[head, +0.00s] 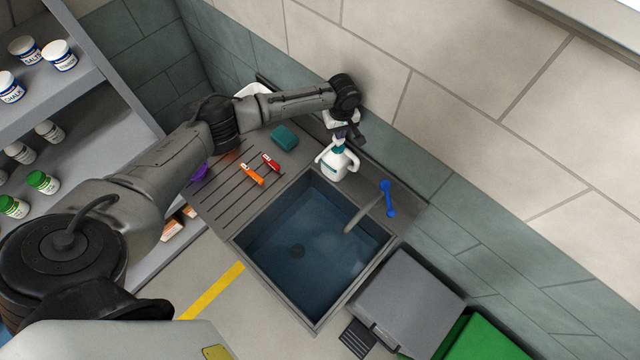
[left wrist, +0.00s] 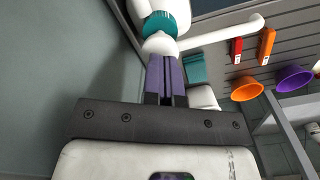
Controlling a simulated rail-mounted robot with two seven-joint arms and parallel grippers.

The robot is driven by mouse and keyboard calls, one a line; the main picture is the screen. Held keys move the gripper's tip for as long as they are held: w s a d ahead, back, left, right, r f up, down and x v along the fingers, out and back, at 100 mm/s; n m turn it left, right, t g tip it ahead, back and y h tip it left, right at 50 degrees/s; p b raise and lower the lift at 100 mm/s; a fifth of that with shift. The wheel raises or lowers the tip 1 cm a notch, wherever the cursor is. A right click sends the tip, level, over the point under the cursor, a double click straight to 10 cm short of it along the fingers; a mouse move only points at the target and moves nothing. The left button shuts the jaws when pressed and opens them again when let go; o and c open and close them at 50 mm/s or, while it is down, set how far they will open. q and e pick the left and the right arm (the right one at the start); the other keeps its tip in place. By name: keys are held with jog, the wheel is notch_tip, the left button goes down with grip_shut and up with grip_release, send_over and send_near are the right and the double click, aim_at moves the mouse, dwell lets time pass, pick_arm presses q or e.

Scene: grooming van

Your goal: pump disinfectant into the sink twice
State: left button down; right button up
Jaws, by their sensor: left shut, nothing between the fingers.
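A white disinfectant pump bottle (head: 335,165) with a teal collar stands upright at the back corner of the sink (head: 241,247). My left gripper (head: 341,138) is directly above it, pointing down. In the left wrist view the closed fingers (left wrist: 167,98) are at the white pump head (left wrist: 160,44), with nothing between them; they seem to touch it or be very close. A white spout (left wrist: 232,33) runs from the head to the right there, above the teal collar (left wrist: 160,23). The fingertips are hard to make out in the head view. My right gripper is not in view.
A blue tap lever (head: 388,198) and spout (head: 361,213) stand right of the bottle. On the ribbed drainboard (head: 222,208) lie a teal block (head: 285,138), a red item (head: 271,162) and an orange item (head: 252,174). Tiled wall rises behind. A grey bin (head: 410,290) stands right.

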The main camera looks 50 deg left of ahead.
pick_arm(q)
jog(key=shift+f, duration=0.95)
jog(key=shift+f+b, duration=0.4)
jog(key=shift+r, duration=0.15)
notch_tip(320, 180, up, 4)
jog(key=p, duration=0.4)
jog(key=shift+p, duration=0.3)
jog(key=shift+r+p, duration=1.4)
jog(key=shift+p, duration=0.4)
